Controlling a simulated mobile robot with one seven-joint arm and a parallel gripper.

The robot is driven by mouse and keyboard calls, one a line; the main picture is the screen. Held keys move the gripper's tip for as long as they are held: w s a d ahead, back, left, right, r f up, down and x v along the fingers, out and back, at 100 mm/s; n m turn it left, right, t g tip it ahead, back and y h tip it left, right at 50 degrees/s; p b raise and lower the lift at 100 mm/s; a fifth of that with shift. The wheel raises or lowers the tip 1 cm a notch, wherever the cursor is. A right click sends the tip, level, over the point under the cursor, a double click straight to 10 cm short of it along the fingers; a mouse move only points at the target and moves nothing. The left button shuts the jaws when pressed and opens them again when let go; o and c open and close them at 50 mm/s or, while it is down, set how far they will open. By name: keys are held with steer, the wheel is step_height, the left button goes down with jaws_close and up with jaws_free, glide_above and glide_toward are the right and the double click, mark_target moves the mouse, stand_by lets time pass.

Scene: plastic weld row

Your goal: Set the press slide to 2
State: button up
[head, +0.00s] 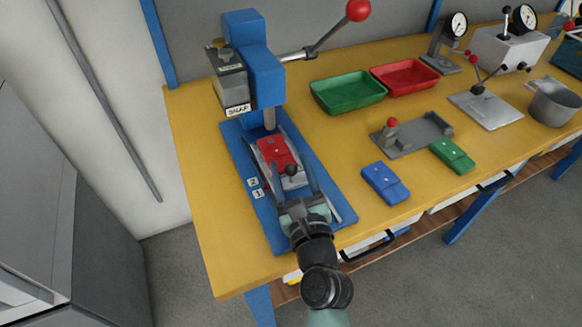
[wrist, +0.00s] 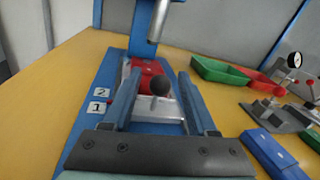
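The blue press (head: 252,62) marked SNAP stands at the bench's left end. Its slide (wrist: 150,108) is a light plate bearing a red case (head: 276,150) and, nearer me, a black ball knob (head: 291,170). The number plates 2 (wrist: 101,92) and 1 (wrist: 97,107) lie on the blue base left of the slide, 2 farther from me. A small red mark shows beside plate 1 in the wrist view. My gripper (wrist: 159,76) is open, with one finger on each side of the knob (wrist: 160,86). Gaps show between knob and fingers; the knob's stem is partly hidden.
The press ram (head: 269,118) hangs above the slide's far end, and a red-balled lever (head: 325,35) extends right. Green (head: 347,90) and red (head: 405,76) trays, a grey fixture (head: 410,135), and blue (head: 385,183) and green (head: 452,154) cases lie to the right.

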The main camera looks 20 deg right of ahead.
jaws_close()
stand_by(1.2)
